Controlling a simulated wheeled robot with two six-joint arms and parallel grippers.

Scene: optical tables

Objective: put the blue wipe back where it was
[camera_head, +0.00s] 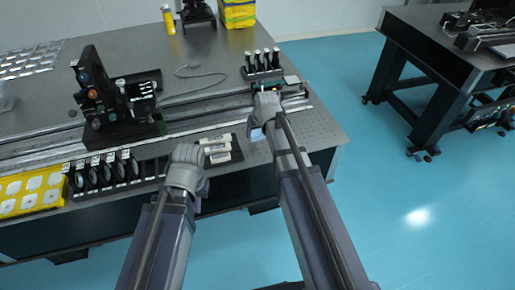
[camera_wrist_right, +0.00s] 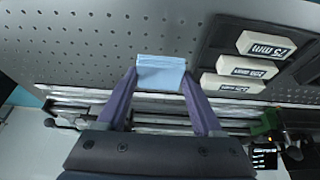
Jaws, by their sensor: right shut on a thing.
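The blue wipe (camera_wrist_right: 161,72) is a small light-blue folded piece, seen between the fingertips of my right gripper (camera_wrist_right: 160,82) in the right wrist view. That gripper is shut on it. In the head view my right gripper (camera_head: 258,135) is over the front right part of the optical table (camera_head: 318,128), right of the labelled blocks, and the wipe mostly blends with the fingertips there. I cannot tell whether the wipe touches the table top. My left gripper (camera_head: 203,187) is at the table's front edge; its fingers are mostly hidden behind its wrist.
White labelled blocks (camera_head: 217,148) lie in a dark holder left of my right gripper. A rail (camera_head: 190,115) runs along the table, with a dark optical assembly (camera_head: 105,105) on it. Several black posts (camera_head: 262,60) stand behind. Perforated table top is free around the wipe.

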